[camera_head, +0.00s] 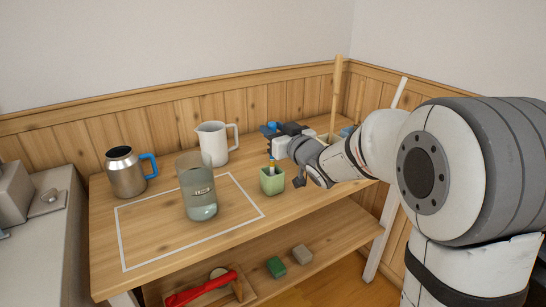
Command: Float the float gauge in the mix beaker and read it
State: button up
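A clear glass beaker (197,184) with a dark marking, likely the mix beaker, stands upright in the white outlined area of the table (140,208). Its lower part holds pale liquid. A small green cup (272,182) stands to its right. A thin dark stick with a yellow part (271,165) rises from the cup; it may be the float gauge, but it is too small to be sure. My gripper (301,181) is just right of the cup, apparently apart from the stick. Its fingers are small and partly hidden, so their opening is unclear.
A steel jug with a blue handle (126,174) and a white pitcher (213,144) stand behind the beaker. Blue and dark items (284,130) lie behind my gripper. The lower shelf holds a red-handled tool (200,289), a green block (276,267) and a grey block (302,254).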

grip_shut()
notch_tip(320, 180, up, 9)
jog(key=p, duration=0.6)
jog(key=shift+p, duration=0.4)
jog(key=s+a+r+n+g+y+p, duration=0.3)
jog(key=s+a+r+p, duration=0.2)
jog(key=a+r+p, duration=0.2)
jog(key=s+a+r+n+g+y+p, duration=0.3)
jog(key=a+r+p, duration=0.4)
jog(key=a+p, duration=0.3)
jog(key=shift+s+a+g+p, duration=0.3)
jog(key=shift+s+a+g, duration=0.3)
jog(key=shift+s, duration=0.45)
jog(key=shift+r, duration=0.1)
